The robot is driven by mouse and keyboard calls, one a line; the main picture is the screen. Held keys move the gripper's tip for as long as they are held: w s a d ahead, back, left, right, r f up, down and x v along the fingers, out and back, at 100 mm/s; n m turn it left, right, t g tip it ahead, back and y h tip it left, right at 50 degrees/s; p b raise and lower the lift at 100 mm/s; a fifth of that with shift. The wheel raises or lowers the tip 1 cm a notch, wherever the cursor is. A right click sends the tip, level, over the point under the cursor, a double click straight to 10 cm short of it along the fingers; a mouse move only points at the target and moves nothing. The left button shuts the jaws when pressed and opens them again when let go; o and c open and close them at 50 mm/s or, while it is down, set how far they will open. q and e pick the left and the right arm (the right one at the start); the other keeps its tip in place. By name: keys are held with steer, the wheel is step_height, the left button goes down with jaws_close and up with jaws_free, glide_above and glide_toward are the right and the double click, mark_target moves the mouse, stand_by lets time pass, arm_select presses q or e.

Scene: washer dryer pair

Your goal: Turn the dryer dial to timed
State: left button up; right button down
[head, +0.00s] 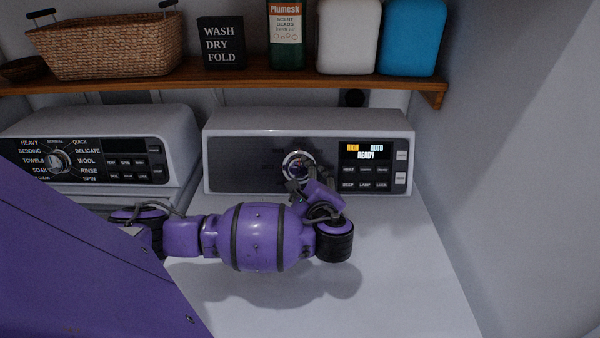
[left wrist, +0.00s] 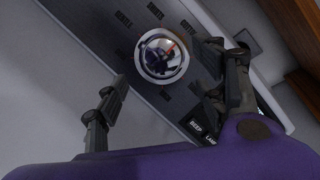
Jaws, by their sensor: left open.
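The dryer dial (head: 298,160) is a round silver-rimmed knob on the dark front panel of the dryer (head: 240,165). The dryer display (head: 366,152) reads HIGH, AUTO and READY. My left gripper (head: 297,186) is in front of the dial and hides its lower part in the head view. In the left wrist view the dial (left wrist: 162,57) shows a red mark on its shiny face, with small labels around it. The open fingers of my left gripper (left wrist: 165,67) are on either side of the dial; I cannot tell whether they touch it. My right gripper is out of view.
The washer (head: 95,150), with its own dial, stands at the left. A wooden shelf (head: 230,78) above holds a basket (head: 110,48), a black sign (head: 222,43) and several containers. A grey wall (head: 520,170) closes off the right side.

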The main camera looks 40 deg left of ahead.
mark_target(299, 170)
arm_select(q)
steer(key=x, duration=0.6)
steer(key=shift+w+a+f, duration=0.1)
steer(key=shift+w+a, duration=0.1)
steer(key=c, duration=1.1)
